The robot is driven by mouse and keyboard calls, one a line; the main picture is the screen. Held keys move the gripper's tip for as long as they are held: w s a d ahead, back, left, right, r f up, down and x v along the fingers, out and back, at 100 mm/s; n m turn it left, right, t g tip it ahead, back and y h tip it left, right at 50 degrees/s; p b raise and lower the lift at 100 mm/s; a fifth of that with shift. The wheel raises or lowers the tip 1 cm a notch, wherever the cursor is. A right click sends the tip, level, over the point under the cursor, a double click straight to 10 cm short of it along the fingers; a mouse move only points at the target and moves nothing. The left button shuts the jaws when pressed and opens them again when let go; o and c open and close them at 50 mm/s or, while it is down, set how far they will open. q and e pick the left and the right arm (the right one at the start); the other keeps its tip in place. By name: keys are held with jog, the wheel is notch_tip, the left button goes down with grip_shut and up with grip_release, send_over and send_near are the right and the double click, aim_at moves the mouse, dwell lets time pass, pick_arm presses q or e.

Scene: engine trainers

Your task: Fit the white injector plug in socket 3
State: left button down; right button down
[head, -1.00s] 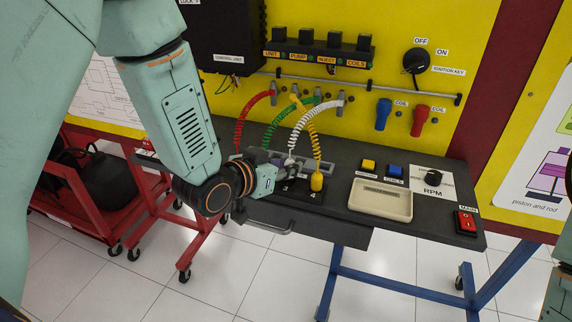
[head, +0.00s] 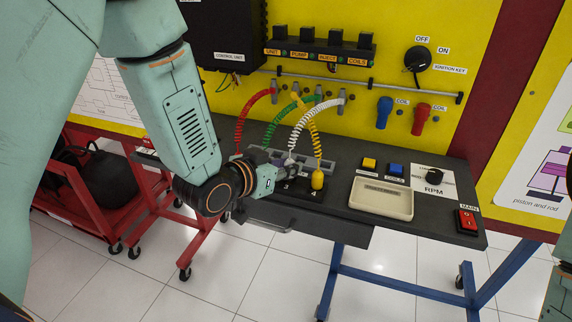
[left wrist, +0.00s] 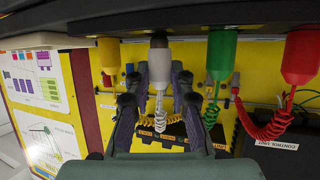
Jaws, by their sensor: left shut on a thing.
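The white injector plug (left wrist: 158,68) sits between the fingers of my left gripper (left wrist: 159,84) in the left wrist view, which is upside down. A dark tip (left wrist: 158,40) shows between the plug's white body and the dark socket block. I cannot tell whether the tip is inside a socket. In the head view my left gripper (head: 287,172) is at the socket block (head: 301,192), beside the label 3, and hides socket 3. The white coiled cable (head: 304,125) runs from the plug up to the panel. My right gripper is not in view.
The yellow plug (head: 317,180) stands at label 4, close to my gripper. The green plug (left wrist: 221,55) and red plug (left wrist: 298,58) stand on the other side. A beige tray (head: 381,199) and switches lie to the right on the bench.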

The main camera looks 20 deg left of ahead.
pick_arm(q)
jog(key=shift+f+b, duration=0.4)
jog(key=shift+f, duration=0.2)
dwell(0.3)
jog(key=c, duration=1.4)
grip_release()
jog(key=shift+r+p+v, duration=0.2)
jog(key=shift+p+v, duration=0.6)
jog(key=shift+v, duration=0.45)
jog(key=shift+r+p+v, duration=0.2)
jog(key=shift+p+v, duration=0.55)
jog(key=shift+v, duration=0.5)
jog(key=shift+w, duration=0.15)
jog(key=shift+r, duration=0.1)
notch_tip(320, 180, up, 4)
jog(key=p, duration=0.4)
jog(key=shift+r, duration=0.15)
